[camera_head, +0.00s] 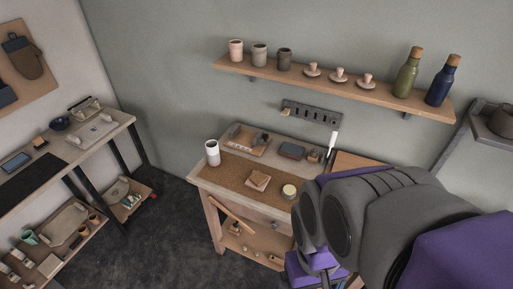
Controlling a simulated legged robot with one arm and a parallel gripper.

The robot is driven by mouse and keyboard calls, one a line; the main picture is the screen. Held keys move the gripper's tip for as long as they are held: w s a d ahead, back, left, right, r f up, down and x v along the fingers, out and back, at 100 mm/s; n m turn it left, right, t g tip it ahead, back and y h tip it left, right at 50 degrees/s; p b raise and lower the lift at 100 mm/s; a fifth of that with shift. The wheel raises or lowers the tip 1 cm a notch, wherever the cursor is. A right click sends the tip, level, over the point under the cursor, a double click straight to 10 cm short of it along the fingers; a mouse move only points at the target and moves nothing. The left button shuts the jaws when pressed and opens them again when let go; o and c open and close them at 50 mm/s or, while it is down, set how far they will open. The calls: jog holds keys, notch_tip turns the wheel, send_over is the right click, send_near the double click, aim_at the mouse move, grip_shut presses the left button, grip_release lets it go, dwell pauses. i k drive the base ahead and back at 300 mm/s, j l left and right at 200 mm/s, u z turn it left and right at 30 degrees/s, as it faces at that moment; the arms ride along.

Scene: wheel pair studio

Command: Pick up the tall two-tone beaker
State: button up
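A tall pale beaker (213,153) stands upright at the back left corner of the wooden workbench (212,187). It looks white with a dark opening; a second tone is hard to make out at this size. Nothing touches it. My arm fills the lower right of the view, in grey and purple. My gripper (318,268) seems to be the purple part at the bottom, in front of the bench and well to the right of the beaker. Its fingers are not clear, so I cannot tell if it is open or shut.
A tray (247,141) and dark box (291,150) lie behind. A wall shelf (300,84) with cups and bottles hangs above. Another bench (100,130) stands left, with open floor between.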

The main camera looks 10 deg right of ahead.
aim_at(212, 146)
jog(key=i+j+u, duration=0.1)
jog(key=i+u, duration=0.5)
jog(key=u, duration=0.15)
jog(key=i+l+u, duration=0.1)
jog(key=i+u, duration=0.3)
jog(key=k, duration=0.05)
